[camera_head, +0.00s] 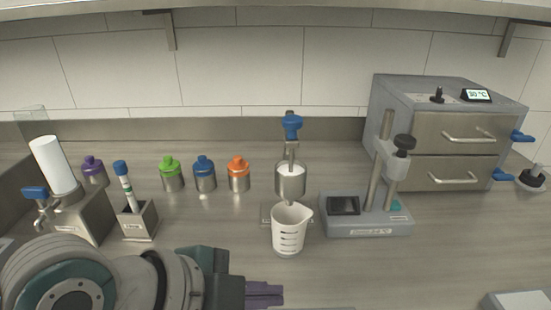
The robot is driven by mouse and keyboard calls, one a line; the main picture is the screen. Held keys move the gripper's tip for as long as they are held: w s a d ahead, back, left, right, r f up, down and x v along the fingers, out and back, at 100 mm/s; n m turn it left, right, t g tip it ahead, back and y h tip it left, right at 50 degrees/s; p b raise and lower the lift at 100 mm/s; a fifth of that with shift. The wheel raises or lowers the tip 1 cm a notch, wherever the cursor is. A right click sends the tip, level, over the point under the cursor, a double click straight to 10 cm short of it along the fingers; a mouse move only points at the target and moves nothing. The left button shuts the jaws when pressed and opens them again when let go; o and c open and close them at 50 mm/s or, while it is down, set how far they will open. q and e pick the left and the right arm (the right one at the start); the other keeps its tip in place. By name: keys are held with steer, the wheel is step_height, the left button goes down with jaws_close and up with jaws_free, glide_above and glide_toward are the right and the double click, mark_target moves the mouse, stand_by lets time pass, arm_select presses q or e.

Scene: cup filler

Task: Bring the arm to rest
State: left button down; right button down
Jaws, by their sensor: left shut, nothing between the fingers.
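My left arm (110,275) comes in from the lower left of the head view and lies low over the front of the counter. My left gripper (280,294) points right with its purple fingers shut and nothing between them. It is in front of a white measuring cup (289,232) and apart from it. The cup stands upright below a metal funnel filler (290,182) with a blue top knob (292,126). The funnel holds something white. My right gripper is not in view.
Purple (93,170), green (171,174), blue (204,174) and orange (238,173) capped jars stand behind. A tapped dispenser (82,219) and a pen holder (138,222) stand left. A stand device (365,216) and a two-drawer oven (452,130) are right. The front right counter is mostly clear.

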arm_select(q)
steer(key=s+a+r+n+g+y+p, duration=0.1)
steer(key=s+a+r+n+y, duration=0.25)
steer(key=s+a+n, duration=0.5)
steer(key=s+a+r+n+g+y+p, duration=0.15)
steer(key=s+a+n+y, duration=0.25)
steer(key=s+a+n, duration=0.45)
step_height(320, 180, up, 38)
steer(key=p, duration=3.7)
steer(key=shift+r+n+t, duration=0.15)
steer(key=shift+n+t, duration=0.2)
steer(key=shift+n, duration=0.05)
